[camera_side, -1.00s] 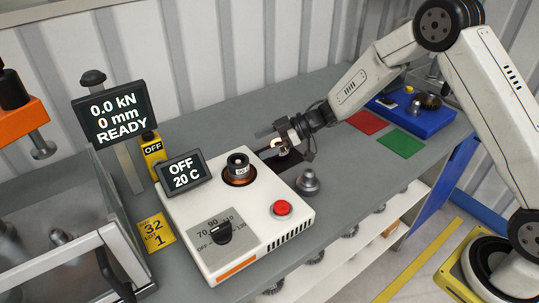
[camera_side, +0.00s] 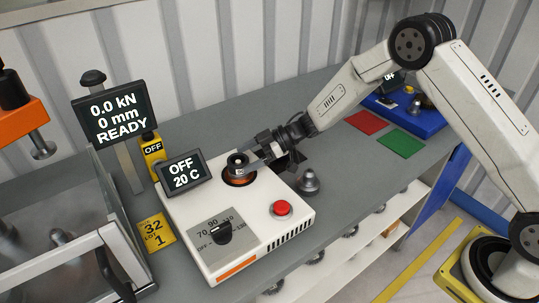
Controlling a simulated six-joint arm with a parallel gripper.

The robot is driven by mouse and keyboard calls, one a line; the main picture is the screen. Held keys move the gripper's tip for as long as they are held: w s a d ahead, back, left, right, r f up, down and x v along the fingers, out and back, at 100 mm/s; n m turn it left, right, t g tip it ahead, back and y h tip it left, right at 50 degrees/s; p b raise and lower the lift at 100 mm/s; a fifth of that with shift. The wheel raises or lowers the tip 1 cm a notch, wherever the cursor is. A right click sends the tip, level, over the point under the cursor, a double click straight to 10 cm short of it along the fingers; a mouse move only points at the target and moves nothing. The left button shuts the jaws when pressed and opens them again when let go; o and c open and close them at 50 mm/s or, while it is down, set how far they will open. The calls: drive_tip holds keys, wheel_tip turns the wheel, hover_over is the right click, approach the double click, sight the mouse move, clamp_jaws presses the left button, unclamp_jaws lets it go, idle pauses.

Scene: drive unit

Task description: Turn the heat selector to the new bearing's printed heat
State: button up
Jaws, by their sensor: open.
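The heat selector (camera_side: 221,232) is a black knob on a grey dial plate on the white heater box (camera_side: 262,247). The dial shows OFF, 70, 90, 110 and further marks too small to read surely. The heater display (camera_side: 184,174) reads OFF, 20 C. A dark ring-shaped part (camera_side: 238,161) sits on the heater's round orange-rimmed plate; its printing cannot be read now. My gripper (camera_side: 258,152) is open, low beside this part on its right, with its fingers near the part's upper edge. Whether they touch it cannot be told.
A red button (camera_side: 282,208) and a grey metal knob-like piece (camera_side: 308,182) are at the heater's right. The press display (camera_side: 109,113) reads READY. Red (camera_side: 366,122) and green (camera_side: 400,143) mats lie behind.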

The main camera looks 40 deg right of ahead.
drive_tip(key=shift+x, duration=1.5)
drive_tip(key=shift+c, duration=0.2)
drive_tip(key=c, duration=1.3)
drive_tip(key=shift+r+n+g, duration=0.1)
drive_tip(key=shift+n+g, duration=0.2)
drive_tip(key=n+g+y, duration=0.1)
drive_tip(key=n+g, duration=0.3)
drive_tip(key=shift+w+g, duration=0.1)
drive_tip(key=shift+g, duration=0.3)
drive_tip(key=shift+n+g+h, duration=0.8)
drive_tip(key=shift+n+g, duration=1.5)
drive_tip(key=shift+g, duration=0.2)
